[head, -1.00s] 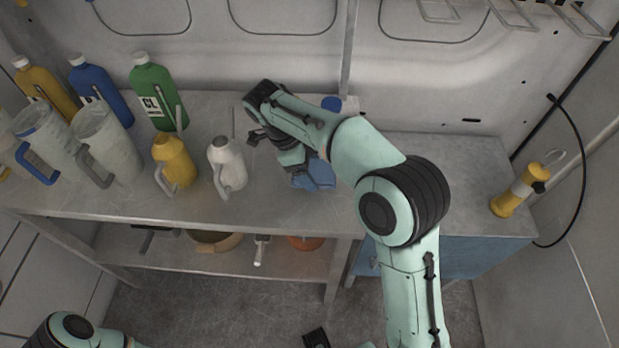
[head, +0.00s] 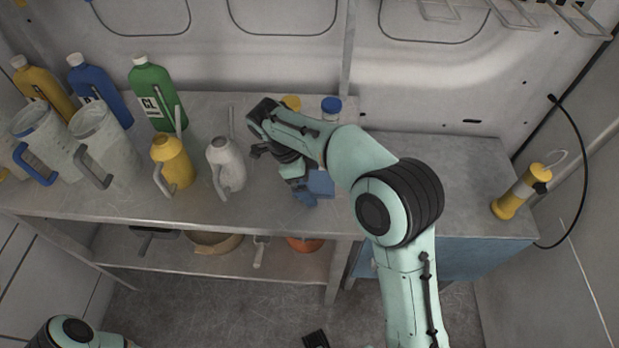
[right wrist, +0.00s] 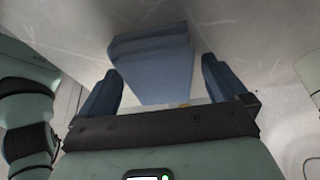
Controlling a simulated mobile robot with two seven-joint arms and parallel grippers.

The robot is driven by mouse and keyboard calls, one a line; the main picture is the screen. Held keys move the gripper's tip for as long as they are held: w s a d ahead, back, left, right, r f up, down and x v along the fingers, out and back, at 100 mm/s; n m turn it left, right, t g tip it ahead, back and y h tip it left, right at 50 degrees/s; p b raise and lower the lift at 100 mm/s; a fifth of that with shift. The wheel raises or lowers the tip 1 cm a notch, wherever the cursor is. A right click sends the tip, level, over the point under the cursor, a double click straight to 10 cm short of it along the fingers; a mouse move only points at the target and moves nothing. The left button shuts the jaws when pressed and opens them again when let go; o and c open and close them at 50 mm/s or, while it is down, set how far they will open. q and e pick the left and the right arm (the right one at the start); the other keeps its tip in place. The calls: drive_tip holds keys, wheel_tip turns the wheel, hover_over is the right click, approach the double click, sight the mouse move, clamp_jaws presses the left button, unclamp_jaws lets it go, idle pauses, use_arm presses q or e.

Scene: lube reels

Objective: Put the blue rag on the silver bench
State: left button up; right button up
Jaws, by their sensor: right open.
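The blue rag (head: 321,183) is on the silver-grey metal bench (head: 120,203), near the right end of its top, partly hidden by my right gripper (head: 298,190). In the right wrist view the blue rag (right wrist: 152,65) looks folded and lies between and beyond the blue fingers of my right gripper (right wrist: 161,86). Those fingers are apart, with a gap on either side of the rag. Only a part of my left arm shows at the lower left of the head view; its gripper is out of view.
A white jug (head: 226,165) and a yellow jug (head: 172,163) stand left of my right gripper. A blue-capped container (head: 331,104) is behind my arm.

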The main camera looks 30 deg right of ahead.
drive_tip(key=shift+r, duration=0.25)
use_arm(q)
drive_tip(key=r+p, duration=0.1)
drive_tip(key=w+r+p, duration=0.1)
drive_tip(key=r+p, duration=0.1)
drive_tip(key=shift+w+r, duration=0.1)
drive_tip(key=shift+w, duration=0.1)
use_arm(e)
drive_tip(key=v, duration=1.2)
drive_tip(key=shift+d+f, duration=0.1)
